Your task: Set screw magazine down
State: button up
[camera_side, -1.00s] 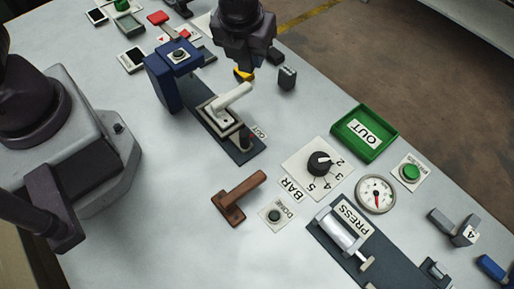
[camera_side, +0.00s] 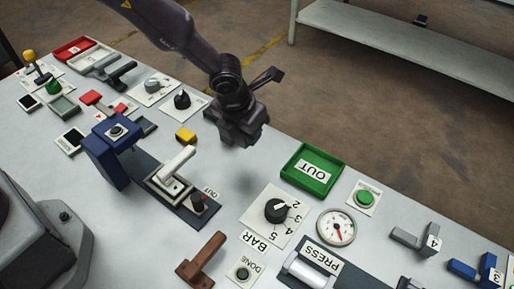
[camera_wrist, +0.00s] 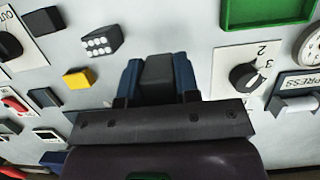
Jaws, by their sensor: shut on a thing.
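My gripper (camera_wrist: 157,82) is shut on a dark grey block, which I take to be the screw magazine (camera_wrist: 157,72). The block sits between the two blue fingers in the wrist view. In the side view my gripper (camera_side: 239,136) is above the bench, between the yellow block and the green OUT tray. A soft shadow lies on the bench below it, so it looks clear of the surface. The magazine cannot be made out clearly in the side view.
A dark block with white dots (camera_wrist: 100,42) and a yellow block (camera_wrist: 78,78) stand left of my gripper. The green OUT tray (camera_side: 313,170), pressure dial (camera_side: 276,210) and white-handled fixture (camera_side: 176,170) are nearby. Bare bench lies below my gripper.

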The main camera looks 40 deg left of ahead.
aim_at(262, 153)
jog(key=w+f, duration=0.1)
jog(key=w+d+f, duration=0.1)
jog(key=f, duration=0.1)
jog(key=shift+w+f, duration=0.25)
jog(key=shift+w, duration=0.15)
jog(key=shift+s+x, duration=0.15)
jog(key=shift+x, duration=0.7)
jog(key=shift+s+x, duration=0.15)
jog(key=shift+x, duration=0.7)
jog(key=shift+d, duration=0.1)
jog(key=o, duration=0.9)
jog(key=shift+f, duration=0.15)
jog(key=shift+o, duration=0.2)
